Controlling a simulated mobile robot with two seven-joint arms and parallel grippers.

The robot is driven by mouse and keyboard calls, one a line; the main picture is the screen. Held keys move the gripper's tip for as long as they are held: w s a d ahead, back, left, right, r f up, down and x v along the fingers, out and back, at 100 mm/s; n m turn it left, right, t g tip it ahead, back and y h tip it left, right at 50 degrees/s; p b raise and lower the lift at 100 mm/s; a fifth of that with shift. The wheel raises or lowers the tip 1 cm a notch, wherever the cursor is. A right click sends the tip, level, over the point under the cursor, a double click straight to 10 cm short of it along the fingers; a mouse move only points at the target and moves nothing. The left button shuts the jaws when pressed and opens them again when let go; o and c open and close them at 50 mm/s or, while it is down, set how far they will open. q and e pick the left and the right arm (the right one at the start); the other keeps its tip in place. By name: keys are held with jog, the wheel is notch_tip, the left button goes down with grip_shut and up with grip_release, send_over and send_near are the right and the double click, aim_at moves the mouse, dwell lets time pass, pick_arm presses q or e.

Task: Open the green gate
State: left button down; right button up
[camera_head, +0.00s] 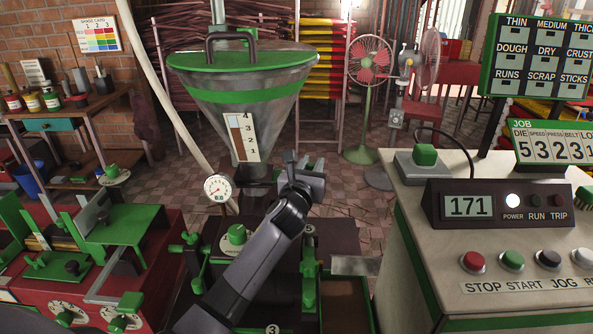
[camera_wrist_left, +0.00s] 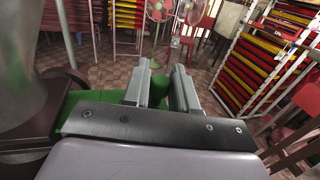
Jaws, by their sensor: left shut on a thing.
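My left gripper (camera_head: 306,178) reaches forward to the base of the hopper. In the left wrist view its two grey fingers (camera_wrist_left: 167,88) stand on either side of a green rounded knob (camera_wrist_left: 158,80) and are shut on it. A flat green part (camera_wrist_left: 85,100), which looks like the green gate, lies under and left of the fingers in that view. In the head view the gripper and forearm hide the knob and most of the gate area. My right gripper is not in view.
The metal hopper (camera_head: 240,105) with a green lid rises just behind and left of the gripper. A round gauge (camera_head: 218,188) hangs at its left. The control cabinet (camera_head: 400,230) stands at right, a red machine (camera_head: 130,260) at left.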

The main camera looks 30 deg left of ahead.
pick_arm(q)
jog(key=shift+w+d, duration=0.2)
jog(key=shift+d, duration=0.2)
jog(key=c, duration=1)
grip_release()
jog(key=shift+c, duration=0.2)
jog(key=shift+s, duration=0.1)
jog(key=s+d, duration=0.1)
jog(key=s, duration=0.6)
jog(key=shift+p, duration=0.3)
jog(key=shift+d, duration=0.15)
